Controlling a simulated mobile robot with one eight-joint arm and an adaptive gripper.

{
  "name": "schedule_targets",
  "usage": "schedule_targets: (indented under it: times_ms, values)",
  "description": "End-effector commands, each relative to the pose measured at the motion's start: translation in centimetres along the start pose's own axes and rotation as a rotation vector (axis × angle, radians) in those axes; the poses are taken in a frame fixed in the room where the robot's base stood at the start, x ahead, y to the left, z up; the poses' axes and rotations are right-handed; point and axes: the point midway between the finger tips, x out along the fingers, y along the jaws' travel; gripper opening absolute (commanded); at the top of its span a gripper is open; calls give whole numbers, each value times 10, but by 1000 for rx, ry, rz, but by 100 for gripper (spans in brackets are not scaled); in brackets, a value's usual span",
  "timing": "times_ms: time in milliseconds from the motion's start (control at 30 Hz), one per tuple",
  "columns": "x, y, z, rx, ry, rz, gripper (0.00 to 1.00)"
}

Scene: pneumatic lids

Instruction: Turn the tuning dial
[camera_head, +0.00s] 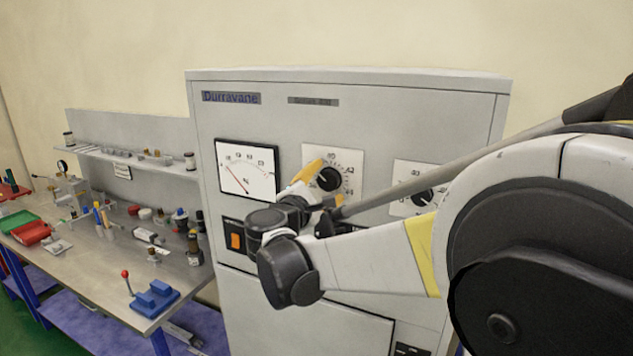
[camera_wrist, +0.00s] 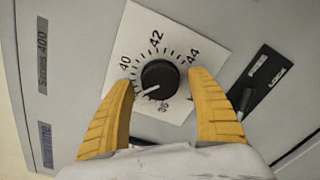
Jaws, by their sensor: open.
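A black dial knob (camera_head: 330,178) sits on a white square scale plate (camera_head: 349,160) in the upper middle of a grey cabinet. In the wrist view the knob (camera_wrist: 160,77) has a white pointer line towards the lower left, and numbers such as 40, 42 and 44 ring it. My gripper (camera_head: 320,183) is at this knob, with its yellow fingers open. In the wrist view my gripper (camera_wrist: 162,80) has one finger on each side of the knob, with gaps showing. A second, similar dial (camera_head: 424,197) is to the right, partly hidden by my arm.
A needle gauge (camera_head: 247,170) is left of the dial, with an orange switch (camera_head: 235,241) below it. The wrist view shows a dark labelled switch plate (camera_wrist: 262,85) beside the dial. A workbench (camera_head: 112,285) with tools and parts stands left of the cabinet (camera_head: 350,95).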

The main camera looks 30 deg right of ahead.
Motion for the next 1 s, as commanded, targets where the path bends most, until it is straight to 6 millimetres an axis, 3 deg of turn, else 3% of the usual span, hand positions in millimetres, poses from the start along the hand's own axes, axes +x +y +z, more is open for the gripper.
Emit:
schedule_targets:
  times_ms: [300,500,900,1000]
  values:
    - [-70,1,-1,0,4,3,67]
    - [-100,0,-1,0,3,2,67]
    - [-109,0,0,0,0,0,67]
    - [-108,-10,-2,17,12,-18,67]
